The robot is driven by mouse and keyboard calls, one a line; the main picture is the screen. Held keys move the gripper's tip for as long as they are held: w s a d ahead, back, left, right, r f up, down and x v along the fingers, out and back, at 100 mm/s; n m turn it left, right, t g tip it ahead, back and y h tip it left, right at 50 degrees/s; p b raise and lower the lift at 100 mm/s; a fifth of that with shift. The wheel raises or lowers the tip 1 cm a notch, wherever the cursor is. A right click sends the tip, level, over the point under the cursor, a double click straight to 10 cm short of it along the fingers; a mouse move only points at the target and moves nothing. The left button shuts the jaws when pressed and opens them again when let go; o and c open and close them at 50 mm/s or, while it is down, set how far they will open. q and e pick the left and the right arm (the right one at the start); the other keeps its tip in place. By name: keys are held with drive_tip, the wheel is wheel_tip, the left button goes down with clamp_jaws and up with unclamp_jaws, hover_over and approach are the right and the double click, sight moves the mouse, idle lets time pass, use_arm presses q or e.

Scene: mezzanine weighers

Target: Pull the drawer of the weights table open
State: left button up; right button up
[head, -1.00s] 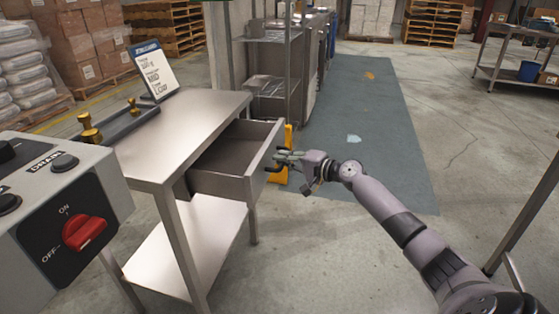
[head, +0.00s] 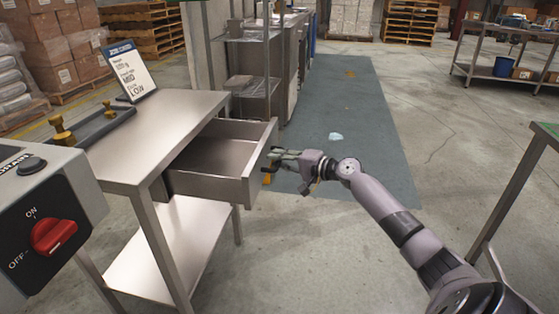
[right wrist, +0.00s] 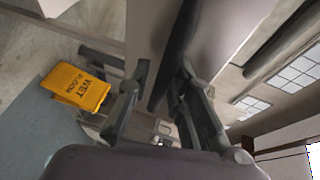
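The weights table (head: 185,118) is a steel table at the left. Its drawer (head: 212,160) stands well out from under the top, and its inside looks empty. The dark handle (right wrist: 180,45) on the drawer front runs between the fingers of my right gripper (head: 277,160) in the right wrist view. The fingers (right wrist: 160,80) are closed in around the handle, which lies close to the right finger. In the head view the gripper hides most of the handle. My left gripper is not in view.
A yellow wet-floor sign (right wrist: 78,87) stands near the drawer. A control box with a red switch (head: 54,235) is at the front left. A sign card (head: 127,72) and brass weights (head: 61,130) are on the tabletop. The floor in front is free.

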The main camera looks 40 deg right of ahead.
drive_tip(key=shift+s, duration=0.1)
drive_tip(key=v, duration=1.2)
idle(0.4)
